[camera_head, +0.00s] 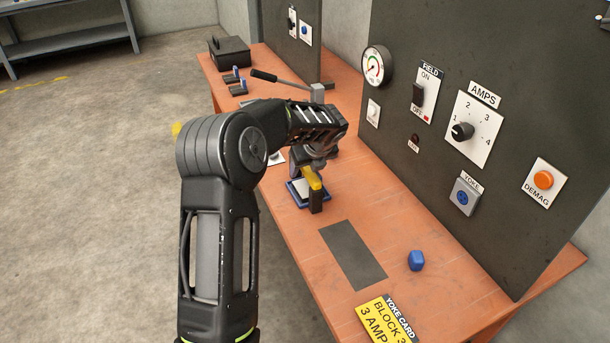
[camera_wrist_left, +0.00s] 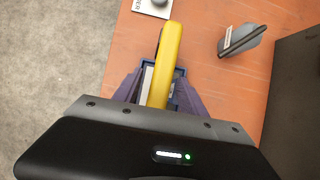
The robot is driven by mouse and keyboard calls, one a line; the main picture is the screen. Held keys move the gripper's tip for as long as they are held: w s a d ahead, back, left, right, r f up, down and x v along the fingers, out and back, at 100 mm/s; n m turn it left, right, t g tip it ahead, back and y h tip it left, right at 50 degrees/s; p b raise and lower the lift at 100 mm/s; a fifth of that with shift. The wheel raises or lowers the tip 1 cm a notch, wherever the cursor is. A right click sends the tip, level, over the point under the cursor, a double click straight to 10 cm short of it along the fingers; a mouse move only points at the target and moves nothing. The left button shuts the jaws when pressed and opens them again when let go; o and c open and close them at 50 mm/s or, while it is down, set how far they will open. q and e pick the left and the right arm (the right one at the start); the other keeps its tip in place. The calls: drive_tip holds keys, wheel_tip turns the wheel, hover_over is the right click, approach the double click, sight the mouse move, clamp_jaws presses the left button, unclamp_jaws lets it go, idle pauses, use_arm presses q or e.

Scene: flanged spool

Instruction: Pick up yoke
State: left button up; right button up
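The yoke (camera_head: 314,180) has a yellow handle and a dark leg. It stands on a small blue-rimmed holder (camera_head: 294,194) on the orange table. My left gripper (camera_head: 308,163) is above it, coming down from the arm, partly hiding the handle and the holder. In the left wrist view the yellow handle of the yoke (camera_wrist_left: 170,55) runs between the two fingers of my left gripper (camera_wrist_left: 158,88), with visible gaps on both sides. The fingers look open; the handle's lower end is hidden behind the gripper body. My right gripper is not in view.
The dark control panel (camera_head: 440,110) stands along the table's right side. A grey tool (camera_wrist_left: 238,42) is right of the handle. A black box (camera_head: 229,52) is behind.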

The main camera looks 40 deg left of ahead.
use_arm(q)
clamp_jaws()
idle(0.3)
idle(0.8)
drive_tip(key=shift+w+r, duration=0.1)
